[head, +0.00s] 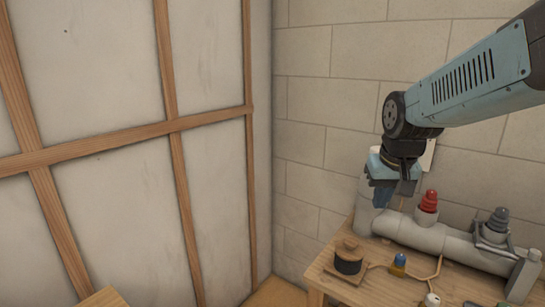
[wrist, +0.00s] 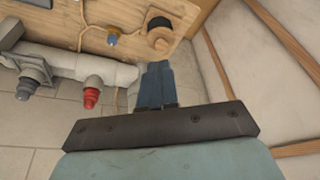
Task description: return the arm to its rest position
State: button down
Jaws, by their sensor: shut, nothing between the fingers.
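My gripper (head: 381,203) hangs below my blue-grey arm at the right of the head view, in front of the brick wall and over the back left part of the wooden table. In the wrist view my gripper (wrist: 155,68) shows its two blue fingers side by side and shut, with nothing between them. In the head view the fingers overlap the left end of the grey pipe (head: 455,245); I cannot tell whether they touch it.
The wooden table (head: 335,285) carries the pipe with a red fitting (head: 429,201) and a dark grey fitting (head: 498,222). A black spool (head: 348,262) and a small blue-topped item (head: 398,263) lie in front. A timber-framed wall (head: 90,150) stands left.

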jog(key=s+r+t, duration=0.2)
jog(key=s+r, duration=0.1)
jog(key=s, duration=0.8)
jog(key=shift+s+a+r, duration=0.2)
jog(key=shift+r, duration=0.2)
jog(key=w+f+n+g, duration=0.1)
jog(key=w+f, duration=0.1)
jog(key=w, duration=0.6)
jog(key=w+f+n+g, duration=0.2)
jog(key=w+f, duration=0.1)
jog(key=w, duration=0.4)
jog(key=shift+w+d+f+n+g, duration=0.4)
jog(key=shift+w+f, duration=1.8)
jog(key=shift+f, duration=1.15)
jog(key=shift+w+d+f+n+g, duration=0.15)
jog(key=shift+w+f+n+g, duration=0.25)
jog(key=shift+w+f, duration=2.4)
jog(key=shift+w+d+f+n+g, duration=0.4)
jog(key=shift+w+f, duration=1.25)
jog(key=shift+f, duration=2.25)
jog(key=shift+a, duration=0.1)
